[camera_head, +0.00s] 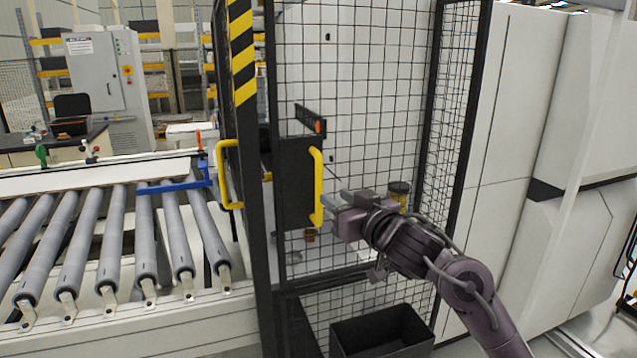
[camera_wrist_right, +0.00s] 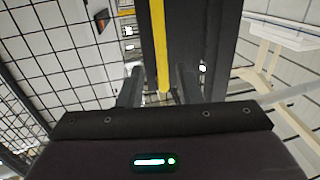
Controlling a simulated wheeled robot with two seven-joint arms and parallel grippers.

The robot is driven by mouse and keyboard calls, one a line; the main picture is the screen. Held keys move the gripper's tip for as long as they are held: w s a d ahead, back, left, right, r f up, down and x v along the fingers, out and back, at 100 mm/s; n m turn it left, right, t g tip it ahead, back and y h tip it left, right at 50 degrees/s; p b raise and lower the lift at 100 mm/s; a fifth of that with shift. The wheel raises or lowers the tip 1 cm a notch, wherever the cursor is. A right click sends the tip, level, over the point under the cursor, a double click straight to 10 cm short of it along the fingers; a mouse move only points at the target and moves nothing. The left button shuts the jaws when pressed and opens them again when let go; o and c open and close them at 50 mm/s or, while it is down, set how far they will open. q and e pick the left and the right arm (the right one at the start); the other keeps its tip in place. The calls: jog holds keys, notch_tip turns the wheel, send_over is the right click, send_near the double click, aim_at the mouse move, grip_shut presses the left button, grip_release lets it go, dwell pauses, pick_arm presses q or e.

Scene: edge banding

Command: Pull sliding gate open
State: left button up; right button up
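The sliding gate is a black-framed mesh panel (camera_head: 375,75) with a dark plate (camera_head: 296,190) and a vertical yellow handle (camera_head: 317,185). My right gripper (camera_head: 332,204) is at the lower part of this handle, coming from the right. In the right wrist view the yellow handle (camera_wrist_right: 161,45) lies between the two spread fingers (camera_wrist_right: 160,88), with visible gaps on both sides. The gripper is open; whether a finger touches the handle cannot be told. The gate looks closed against the striped post (camera_head: 242,55). My left gripper is not in view.
A second yellow handle (camera_head: 222,175) is on the left side of the post. A roller conveyor (camera_head: 110,240) with a blue bracket fills the left. A black bin (camera_head: 383,332) stands below the gate. A large white machine (camera_head: 520,100) is at the right.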

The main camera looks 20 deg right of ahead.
aim_at(321, 184)
jog(key=x, duration=0.2)
jog(key=p+x, duration=0.1)
jog(key=x, duration=0.2)
jog(key=r+p+x, duration=0.1)
jog(key=x, duration=0.1)
jog(key=shift+w+a, duration=0.15)
jog(key=shift+w, duration=0.2)
jog(key=shift+f, duration=0.1)
grip_shut()
